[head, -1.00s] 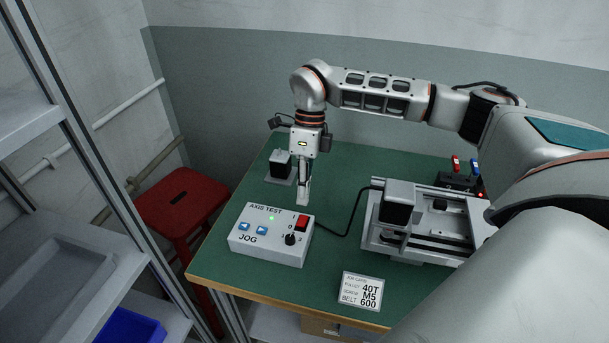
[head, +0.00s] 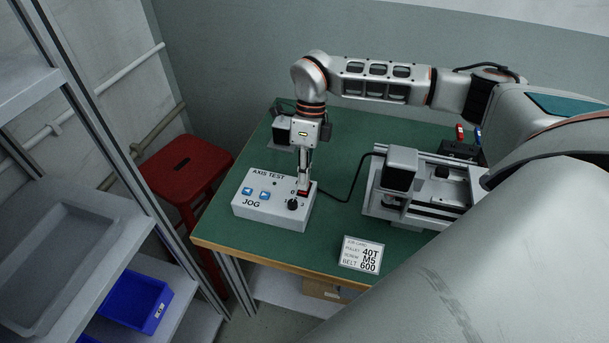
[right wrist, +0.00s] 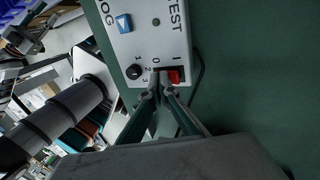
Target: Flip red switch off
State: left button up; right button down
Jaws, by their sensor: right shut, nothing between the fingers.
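The white AXIS TEST control box (head: 268,212) stands on the green bench. Its red rocker switch (head: 306,193) is at the box's right and partly hidden by my right gripper (head: 303,187). That gripper is shut and empty, pointing down, its fingertips at the switch. In the right wrist view the red switch (right wrist: 174,76) shows beside the fingertips (right wrist: 156,88), which are at its 0-marked end; I cannot tell exact contact. The box's indicator lamp (right wrist: 155,21) looks dark.
A black knob (head: 292,204) sits close by the switch, and blue JOG buttons (head: 256,193) are to the left. A cable runs to the gantry (head: 425,200) at right. A job card (head: 361,254) lies in front. A red stool (head: 180,170) stands left of the bench.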

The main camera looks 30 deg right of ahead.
pick_arm(q)
jog(key=shift+s+f, duration=0.15)
jog(key=shift+f, duration=0.15)
pick_arm(e)
jog(key=shift+d+f, duration=0.1)
jog(key=shift+w+d, duration=0.5)
pick_arm(q)
jog(key=shift+r, duration=0.2)
jog(key=shift+r, duration=0.1)
